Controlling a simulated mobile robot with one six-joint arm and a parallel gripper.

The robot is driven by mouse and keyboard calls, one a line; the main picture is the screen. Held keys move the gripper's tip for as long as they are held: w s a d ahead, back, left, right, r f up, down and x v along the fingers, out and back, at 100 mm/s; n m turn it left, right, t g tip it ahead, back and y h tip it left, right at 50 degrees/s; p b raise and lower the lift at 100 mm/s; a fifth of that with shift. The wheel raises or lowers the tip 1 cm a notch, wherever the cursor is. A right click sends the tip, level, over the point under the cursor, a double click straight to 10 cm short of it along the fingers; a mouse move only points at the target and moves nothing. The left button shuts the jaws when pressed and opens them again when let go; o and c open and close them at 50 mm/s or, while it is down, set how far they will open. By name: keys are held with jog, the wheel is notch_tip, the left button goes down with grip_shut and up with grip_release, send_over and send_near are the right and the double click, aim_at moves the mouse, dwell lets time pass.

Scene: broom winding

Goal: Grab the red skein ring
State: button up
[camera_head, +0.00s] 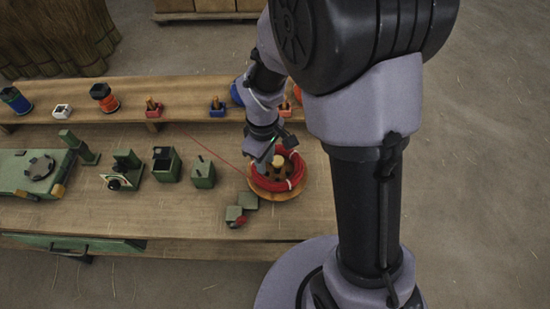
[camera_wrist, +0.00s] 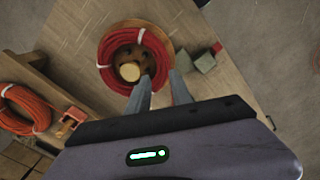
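The red skein ring (camera_head: 294,180) lies on a round wooden base (camera_head: 270,197) at the right end of the bench, around a pale central peg (camera_head: 278,161). White ties show on the ring. In the wrist view the ring (camera_wrist: 107,51) is near the top centre, around the peg (camera_wrist: 130,71). My gripper (camera_wrist: 162,76) is open, with its two fingers apart at the ring's near right side. One fingertip appears inside the ring and the other outside it. The gap below the fingertips cannot be judged. In the head view my wrist hides the ring's far left part.
A thin red thread (camera_head: 214,154) runs left from the ring. Small green blocks (camera_head: 250,201) sit beside the base. Green fixtures (camera_head: 203,173) stand to the left. A raised shelf behind holds coloured spools and pegs. An orange-red coil (camera_wrist: 22,108) shows in the wrist view.

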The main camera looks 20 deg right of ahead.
aim_at(268, 180)
notch_tip(268, 180, down, 5)
jog(key=shift+f+b, duration=0.1)
jog(key=shift+b, duration=0.55)
jog(key=f, duration=0.1)
jog(key=f+b, duration=0.1)
jog(key=f, duration=0.1)
jog(key=f+b, duration=0.1)
jog(key=f, duration=0.1)
jog(key=shift+s+d, duration=0.15)
jog(key=shift+s, duration=0.2)
grip_shut()
